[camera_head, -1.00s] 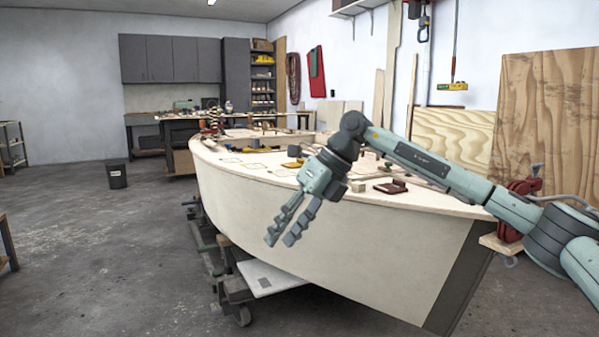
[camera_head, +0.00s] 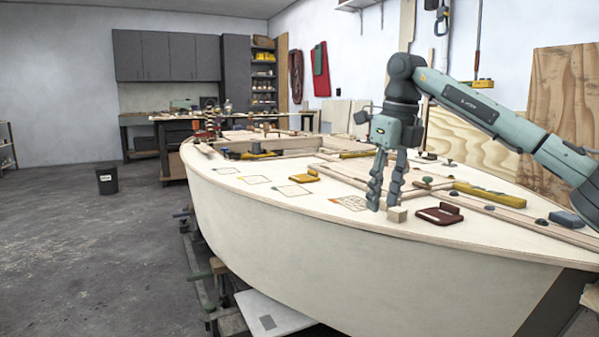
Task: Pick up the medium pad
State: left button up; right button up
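Several pad-like pieces lie on the pale plywood deck, and I cannot tell for sure which is the medium pad. A dark red pad with a raised grip (camera_head: 440,214) lies right of my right gripper. A blue block (camera_head: 566,219) lies at the far right. My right gripper (camera_head: 383,204) points down over the deck, fingers apart with nothing seen between them, beside a small wooden cube (camera_head: 397,214). Whether its fingertips touch the deck is unclear. My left gripper is not in view.
The hull (camera_head: 330,265) has a raised deck rim nearest me. A yellow level (camera_head: 489,195) and wooden strips lie behind and right of the gripper. Outlined squares (camera_head: 293,190) mark the deck's left part. A black bucket (camera_head: 107,180) stands on open floor at left.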

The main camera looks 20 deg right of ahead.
aim_at(312, 176)
jog(key=i+l, duration=0.15)
jog(key=i, duration=0.3)
jog(key=i+l, duration=0.15)
jog(key=i, duration=0.3)
jog(key=i+l, duration=0.15)
jog(key=i, duration=0.3)
jog(key=i+l, duration=0.15)
jog(key=i, duration=0.3)
